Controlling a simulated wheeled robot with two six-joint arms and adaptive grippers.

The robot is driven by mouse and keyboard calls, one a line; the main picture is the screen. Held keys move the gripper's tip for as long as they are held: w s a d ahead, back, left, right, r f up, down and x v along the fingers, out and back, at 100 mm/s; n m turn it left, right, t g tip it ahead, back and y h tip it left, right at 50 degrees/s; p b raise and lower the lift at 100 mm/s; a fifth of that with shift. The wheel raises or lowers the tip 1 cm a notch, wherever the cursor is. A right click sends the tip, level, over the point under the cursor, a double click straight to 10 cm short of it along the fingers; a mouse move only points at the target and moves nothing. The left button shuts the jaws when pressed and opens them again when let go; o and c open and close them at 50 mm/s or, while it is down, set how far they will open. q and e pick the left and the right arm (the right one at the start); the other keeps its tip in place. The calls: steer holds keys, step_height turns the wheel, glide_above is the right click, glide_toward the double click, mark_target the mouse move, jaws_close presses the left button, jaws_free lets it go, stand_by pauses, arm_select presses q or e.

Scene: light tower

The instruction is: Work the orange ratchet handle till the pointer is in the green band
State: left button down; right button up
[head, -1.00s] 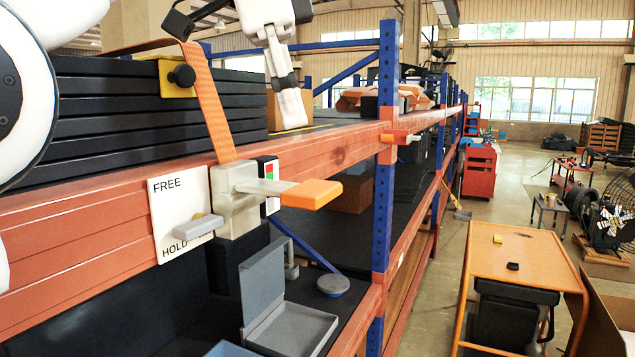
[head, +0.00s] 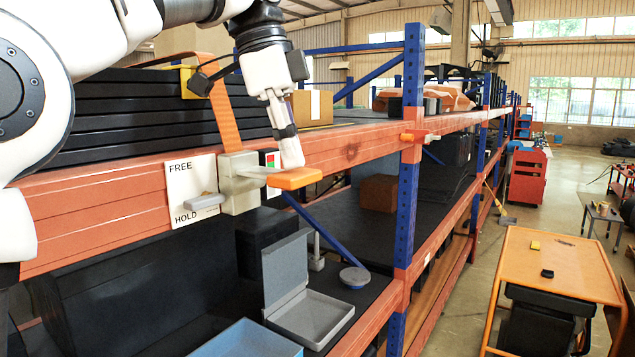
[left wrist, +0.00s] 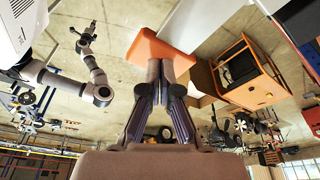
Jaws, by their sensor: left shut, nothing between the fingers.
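The orange ratchet handle (head: 295,178) sticks out to the right from the pale ratchet body (head: 240,185) on the shelf beam. My left gripper (head: 292,163) is shut and empty, fingers pointing down, with its tips at the handle's upper side. In the left wrist view the fingertips (left wrist: 165,66) meet or nearly meet the orange handle (left wrist: 158,50); I cannot tell whether they touch. The gauge (head: 270,160) shows red and green behind the ratchet, partly hidden; I cannot make out its pointer. My right gripper (left wrist: 86,34) is small in the left wrist view, away from the ratchet.
A grey lever (head: 206,202) sits near HOLD on the FREE/HOLD plate (head: 190,180). An orange strap (head: 224,118) runs up over black slabs (head: 120,110). A blue upright (head: 408,190) stands to the right. Below are an open grey box (head: 310,315) and a blue bin (head: 250,340).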

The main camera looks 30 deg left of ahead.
mark_target(268, 177)
arm_select(q)
steer(key=shift+w+a+f, duration=0.15)
steer(key=shift+w+f, duration=0.05)
steer(key=shift+f, duration=0.15)
steer(key=shift+s, duration=0.45)
step_height(268, 177, down, 4)
steer(key=b, duration=0.3)
steer(key=shift+f, duration=0.15)
steer(key=shift+w, duration=0.1)
steer(key=shift+a+b, duration=0.25)
steer(key=shift+b, duration=0.05)
steer(key=shift+s+a+r+b, duration=0.35)
steer(key=shift+s+a+r, duration=0.2)
steer(key=shift+a, duration=0.5)
steer(key=shift+d, duration=0.1)
